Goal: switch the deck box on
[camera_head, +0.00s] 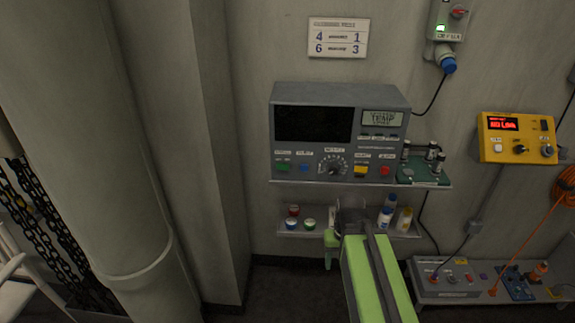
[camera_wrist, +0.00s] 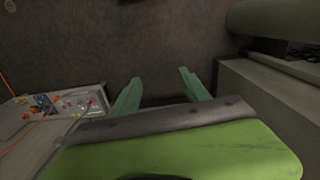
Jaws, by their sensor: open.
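No label that I can read marks one unit as the deck box. A low grey box (camera_head: 449,286) with coloured buttons and plugs sits near the floor at right; a similar panel (camera_wrist: 78,103) shows at left in the wrist view. A grey instrument (camera_head: 397,97) with a dark screen, a dial and coloured buttons stands on the wall shelf. A yellow box (camera_head: 516,149) with a lit red display hangs at right. My gripper (camera_wrist: 160,78) is open and empty, pointing at dark floor. In the head view it is in front of the lower shelf, apart from the boxes.
The lower shelf (camera_head: 290,234) holds small pots and bottles; my arm partly hides it. A green tray (camera_head: 415,174) with small cylinders sits beside the instrument. A thick column (camera_head: 90,130) and chains stand at left.

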